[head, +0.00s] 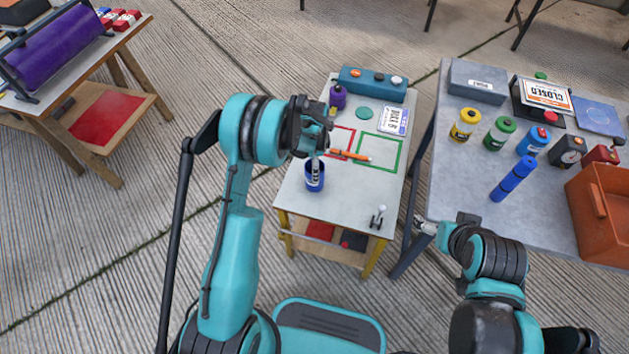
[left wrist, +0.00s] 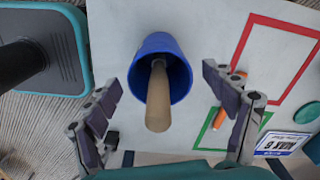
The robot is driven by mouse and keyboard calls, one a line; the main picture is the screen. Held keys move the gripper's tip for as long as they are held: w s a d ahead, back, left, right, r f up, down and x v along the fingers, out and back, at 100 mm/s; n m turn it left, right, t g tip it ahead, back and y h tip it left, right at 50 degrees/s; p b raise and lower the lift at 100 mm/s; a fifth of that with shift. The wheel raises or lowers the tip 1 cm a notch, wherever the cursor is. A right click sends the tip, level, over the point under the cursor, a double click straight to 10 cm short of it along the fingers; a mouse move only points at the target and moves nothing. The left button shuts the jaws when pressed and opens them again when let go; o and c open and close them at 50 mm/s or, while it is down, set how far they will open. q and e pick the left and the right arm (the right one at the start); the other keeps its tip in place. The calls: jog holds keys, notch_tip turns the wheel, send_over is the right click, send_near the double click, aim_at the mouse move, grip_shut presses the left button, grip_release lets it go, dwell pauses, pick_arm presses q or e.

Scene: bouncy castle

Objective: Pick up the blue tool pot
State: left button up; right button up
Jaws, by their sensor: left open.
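The blue tool pot (head: 315,184) stands upright on the small white-topped table (head: 291,198), near its left edge. In the left wrist view the pot (left wrist: 153,43) opens toward the camera, with a tan-handled tool (left wrist: 158,98) in it. My left gripper (head: 316,148) is above the pot in the head view. In the left wrist view it is open (left wrist: 163,82), with one finger on each side of the pot, apart from it. My right gripper (head: 424,226) is at the table's right side, away from the pot; its jaws are too small to read.
An orange-handled tool (head: 350,155) lies just right of the pot, near red and green outlines. A purple bottle (head: 338,97) and a teal button box (head: 372,84) stand at the back. A grey table (head: 455,150) with bottles and an orange crate (head: 600,215) is on the right.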

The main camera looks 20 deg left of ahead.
pick_arm(q)
notch_tip(320, 180, down, 2)
jog(key=shift+f, duration=0.15)
grip_shut()
